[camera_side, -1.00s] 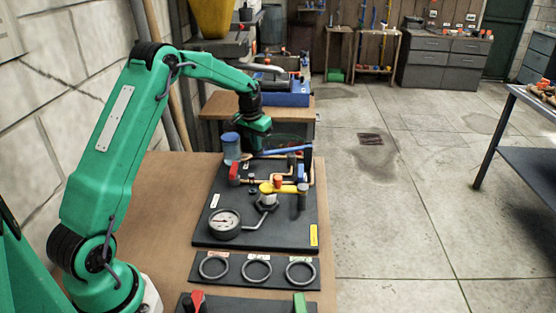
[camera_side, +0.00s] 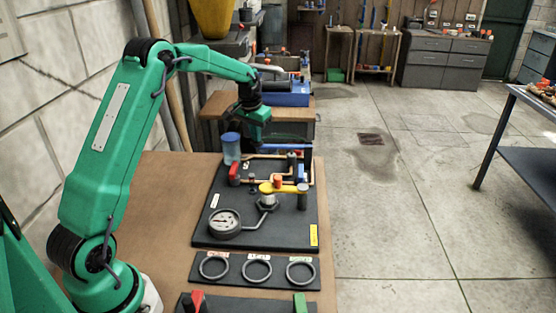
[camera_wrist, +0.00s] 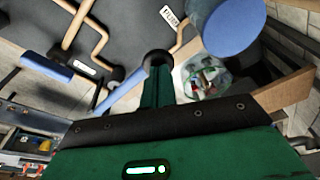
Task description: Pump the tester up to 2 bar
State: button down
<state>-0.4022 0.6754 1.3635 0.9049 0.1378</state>
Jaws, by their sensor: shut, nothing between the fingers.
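The tester is a dark board (camera_side: 205,238) carrying a round dial gauge (camera_side: 224,222), pipes and valves. The gauge needle is too small to read. A blue pump lever (camera_side: 290,147) lies nearly level at the board's far edge; it also shows in the wrist view (camera_wrist: 122,92). My gripper (camera_side: 257,143) is at the lever's left end, shut with nothing held. In the wrist view its dark tip (camera_wrist: 157,60) is right by the lever's end; I cannot tell whether they touch. A label reading PUMP (camera_wrist: 172,12) is nearby. A blue-capped clear jar (camera_side: 231,148) stands left of the lever.
A panel with several rings (camera_side: 256,267) lies nearer. A blue toolbox (camera_side: 287,95) stands behind on another bench. Open floor lies to the right.

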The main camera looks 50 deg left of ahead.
jog(key=shift+r, duration=3)
